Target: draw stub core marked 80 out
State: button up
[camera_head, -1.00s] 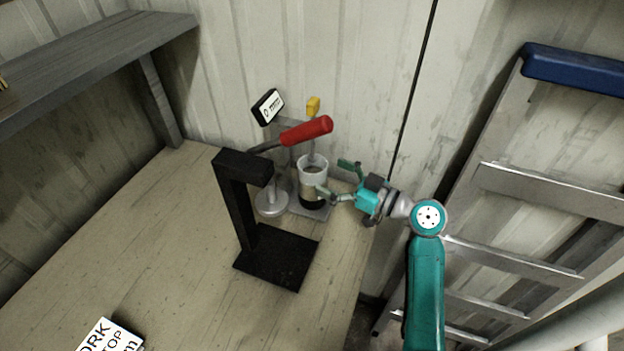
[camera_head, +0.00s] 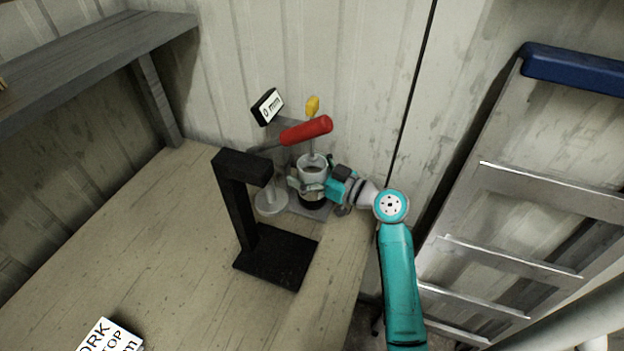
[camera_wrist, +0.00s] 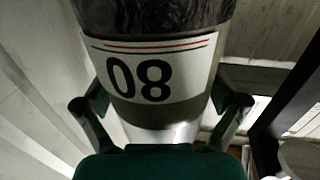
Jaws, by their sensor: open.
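The stub core (camera_head: 312,168) is a short pale cylinder with an open top and a dark lower part, standing upright on a small grey stand. The core's far side is hidden.
A red-handled lever (camera_head: 306,130) hangs just above the core. A gauge reading 0 mm (camera_head: 268,107) and a yellow knob (camera_head: 312,106) stand behind. A black angled stand (camera_head: 275,258) is at front left. A ladder (camera_head: 520,190) leans right; the left bench is mostly clear.

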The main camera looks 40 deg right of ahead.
jog(key=shift+c, duration=0.3)
jog(key=c, duration=1)
jog(key=shift+r, duration=0.4)
jog(key=d+v, duration=0.1)
jog(key=v, duration=0.6)
jog(key=shift+d, duration=0.25)
dwell(0.7)
